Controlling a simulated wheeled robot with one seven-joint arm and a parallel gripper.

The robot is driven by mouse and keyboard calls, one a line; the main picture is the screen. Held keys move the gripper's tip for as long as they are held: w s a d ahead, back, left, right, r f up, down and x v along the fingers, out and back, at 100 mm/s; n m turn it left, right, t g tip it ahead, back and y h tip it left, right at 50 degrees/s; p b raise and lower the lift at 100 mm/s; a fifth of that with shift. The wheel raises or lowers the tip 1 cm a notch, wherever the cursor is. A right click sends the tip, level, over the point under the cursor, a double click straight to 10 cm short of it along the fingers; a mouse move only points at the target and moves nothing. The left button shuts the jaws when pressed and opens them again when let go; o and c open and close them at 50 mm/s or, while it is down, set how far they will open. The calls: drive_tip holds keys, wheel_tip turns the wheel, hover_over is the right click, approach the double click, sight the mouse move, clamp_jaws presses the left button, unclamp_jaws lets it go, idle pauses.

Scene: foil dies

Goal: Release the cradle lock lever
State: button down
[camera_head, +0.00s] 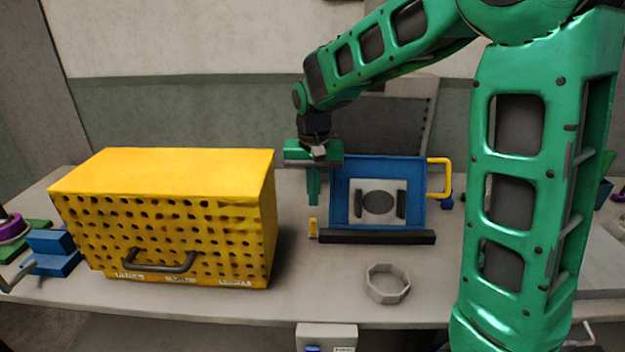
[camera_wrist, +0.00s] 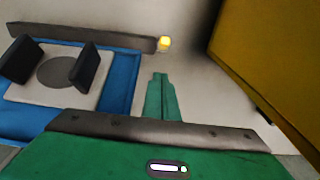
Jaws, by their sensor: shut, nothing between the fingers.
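A blue cradle (camera_head: 424,190) stands tilted on the table, with a pale plate and a dark disc between two dark blocks on its face. A dark bar (camera_head: 377,237) runs along its front edge. A small yellow lever (camera_head: 313,228) stands at the left end of this bar; it also shows in the wrist view (camera_wrist: 164,43). A yellow handle (camera_head: 440,178) is on the cradle's right side. My green gripper (camera_head: 313,203) is shut and empty, pointing down above and close to the yellow lever. In the wrist view its fingertips (camera_wrist: 160,76) appear apart from the lever.
A large yellow perforated box (camera_head: 165,175) with a dark handle stands close on the left. A grey octagonal ring (camera_head: 387,284) lies in front of the cradle. Blue blocks (camera_head: 52,250) are at the far left. The table between box and ring is clear.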

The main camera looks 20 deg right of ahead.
sight(314, 228)
drive_tip(key=shift+s+a+f, duration=0.15)
drive_tip(key=shift+s+a, duration=0.1)
drive_tip(key=shift+s, duration=0.3)
drive_tip(key=shift+s+a+f, duration=0.15)
drive_tip(key=shift+s+a, duration=0.05)
drive_tip(key=shift+s, duration=0.3)
drive_tip(key=shift+s+a+f, duration=0.15)
drive_tip(key=shift+s+a, duration=0.1)
drive_tip(key=shift+s, duration=0.3)
